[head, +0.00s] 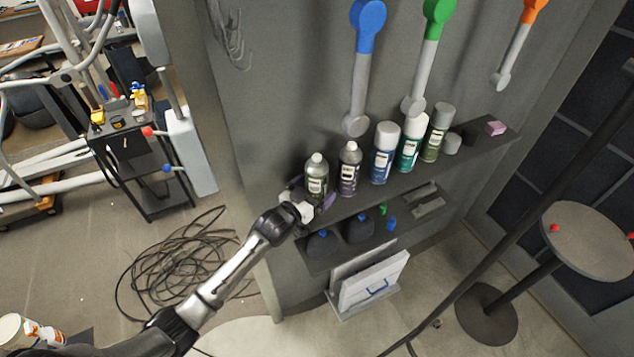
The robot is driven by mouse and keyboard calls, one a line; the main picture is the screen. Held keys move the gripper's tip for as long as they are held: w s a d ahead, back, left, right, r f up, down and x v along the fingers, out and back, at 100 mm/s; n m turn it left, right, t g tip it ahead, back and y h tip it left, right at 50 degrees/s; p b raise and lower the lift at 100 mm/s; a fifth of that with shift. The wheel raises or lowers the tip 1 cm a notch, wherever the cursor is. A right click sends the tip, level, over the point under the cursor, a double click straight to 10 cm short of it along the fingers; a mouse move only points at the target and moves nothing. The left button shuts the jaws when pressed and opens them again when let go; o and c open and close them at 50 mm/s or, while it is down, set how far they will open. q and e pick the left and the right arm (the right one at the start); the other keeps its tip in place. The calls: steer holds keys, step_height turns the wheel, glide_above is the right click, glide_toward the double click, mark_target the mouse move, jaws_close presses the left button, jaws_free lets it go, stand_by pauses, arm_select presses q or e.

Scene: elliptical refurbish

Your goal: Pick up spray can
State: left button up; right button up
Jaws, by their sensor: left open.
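Several spray cans stand upright in a row on a dark shelf (466,157) fixed to a grey wall. From left to right I see an olive-green can with a grey cap (316,180), a dark purple-labelled can (349,170), a blue can with a pale cap (383,155), a teal can (410,146) and a grey-green can (437,133). My left gripper (313,198) is at the left end of the shelf, its fingers open around or just beside the leftmost can. Contact cannot be told. My right gripper is not in view.
Blue (363,70), green (429,55) and orange-ended (519,45) tools hang above the cans. A lower shelf holds dark containers (360,226). Coiled cable (185,265) lies on the floor. A round table (585,238) stands at the right.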

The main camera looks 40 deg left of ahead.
arm_select(q)
steer(key=shift+w, duration=0.5)
steer(key=shift+c, duration=0.2)
steer(key=c, duration=1)
